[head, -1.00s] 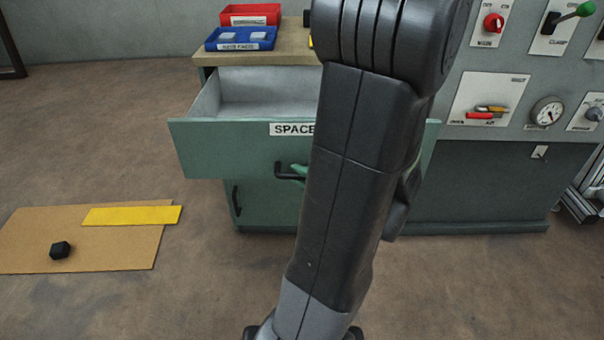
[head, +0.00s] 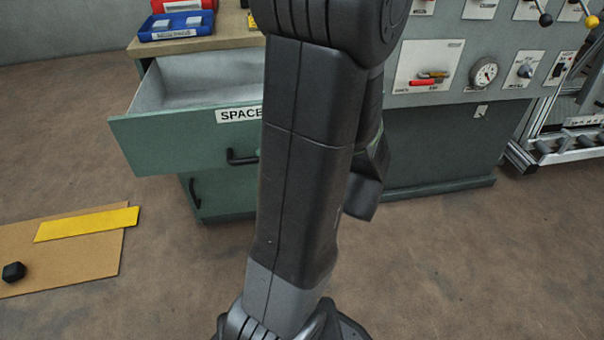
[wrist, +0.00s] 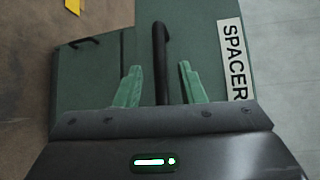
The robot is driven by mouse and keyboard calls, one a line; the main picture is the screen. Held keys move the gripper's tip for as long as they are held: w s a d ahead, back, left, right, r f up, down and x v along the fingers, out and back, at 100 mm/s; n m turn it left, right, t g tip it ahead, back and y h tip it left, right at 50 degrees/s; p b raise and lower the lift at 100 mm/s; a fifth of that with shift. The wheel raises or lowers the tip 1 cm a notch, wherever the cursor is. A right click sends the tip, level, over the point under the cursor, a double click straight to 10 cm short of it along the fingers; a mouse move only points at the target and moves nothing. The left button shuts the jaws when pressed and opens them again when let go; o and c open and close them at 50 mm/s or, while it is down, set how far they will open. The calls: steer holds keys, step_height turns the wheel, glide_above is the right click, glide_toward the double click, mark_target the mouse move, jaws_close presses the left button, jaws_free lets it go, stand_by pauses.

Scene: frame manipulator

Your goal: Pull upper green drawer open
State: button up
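The upper green drawer (head: 165,150), labelled SPACER, stands well out of its cabinet, and its empty-looking pale inside shows. Its black bar handle (head: 240,158) is on the front, partly hidden by my arm in the head view. In the wrist view the handle (wrist: 161,60) runs between the two green fingers of my gripper (wrist: 160,84). The fingers are apart, with a gap on each side of the handle, so my gripper is open. My arm hides the gripper in the head view.
A lower drawer handle (head: 194,190) shows below. Blue (head: 177,25) and red (head: 180,4) bins stand on the cabinet top. A control panel (head: 450,60) is at right. A brown board (head: 80,262) with a yellow strip and black block lies on the floor at left.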

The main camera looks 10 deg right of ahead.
mark_target(255, 158)
steer(key=p+v, duration=0.1)
steer(key=v, duration=0.9)
steer(key=shift+p, duration=0.3)
steer(key=shift+w+a, duration=0.1)
steer(key=shift+a, duration=0.05)
steer(key=shift+b+x, duration=1.25)
steer(key=shift+x, duration=5.55)
